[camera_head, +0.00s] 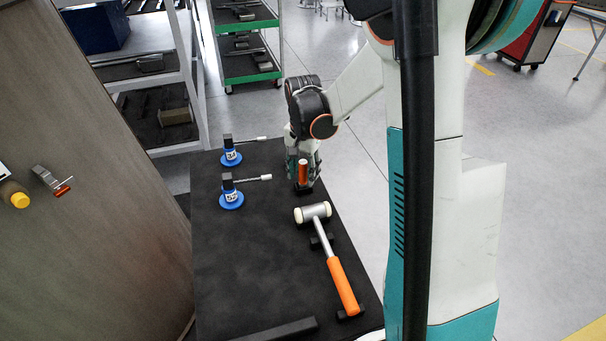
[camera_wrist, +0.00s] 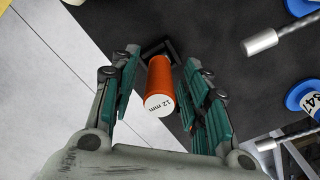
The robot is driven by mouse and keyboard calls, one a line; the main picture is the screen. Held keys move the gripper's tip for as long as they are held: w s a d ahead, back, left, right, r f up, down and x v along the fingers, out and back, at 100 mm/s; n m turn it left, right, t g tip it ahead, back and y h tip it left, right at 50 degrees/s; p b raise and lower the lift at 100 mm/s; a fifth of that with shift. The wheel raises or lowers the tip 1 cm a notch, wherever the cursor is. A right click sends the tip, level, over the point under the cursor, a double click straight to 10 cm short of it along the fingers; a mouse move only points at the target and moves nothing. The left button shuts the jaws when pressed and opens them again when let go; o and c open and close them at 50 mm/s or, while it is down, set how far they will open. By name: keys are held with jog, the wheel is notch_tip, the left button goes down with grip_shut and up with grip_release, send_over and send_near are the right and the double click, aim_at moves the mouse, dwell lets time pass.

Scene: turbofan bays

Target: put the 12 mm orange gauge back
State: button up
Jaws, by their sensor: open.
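The 12 mm orange gauge (camera_head: 303,171) stands upright at the far right of the black table top. In the wrist view the orange gauge (camera_wrist: 159,84) shows its white end marked "12 mm". Its lower end is at a small black holder (camera_wrist: 158,49); how deep it sits there is hidden. My gripper (camera_head: 303,172) is over the gauge, pointing down. In the wrist view my gripper (camera_wrist: 160,88) has its teal fingers on both sides of the gauge, with gaps visible, so it is open and not clamped on it.
A mallet with orange handle (camera_head: 342,285) lies on black rests nearer on the black table (camera_head: 250,270). Two blue-based gauges (camera_head: 231,194) (camera_head: 231,155) with silver rods stand to the left. A shelf rack (camera_head: 160,110) and a green-edged cart (camera_head: 250,77) stand behind.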

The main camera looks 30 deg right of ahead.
notch_tip(320, 180, up, 10)
jog(key=shift+r, duration=0.25)
dwell(0.3)
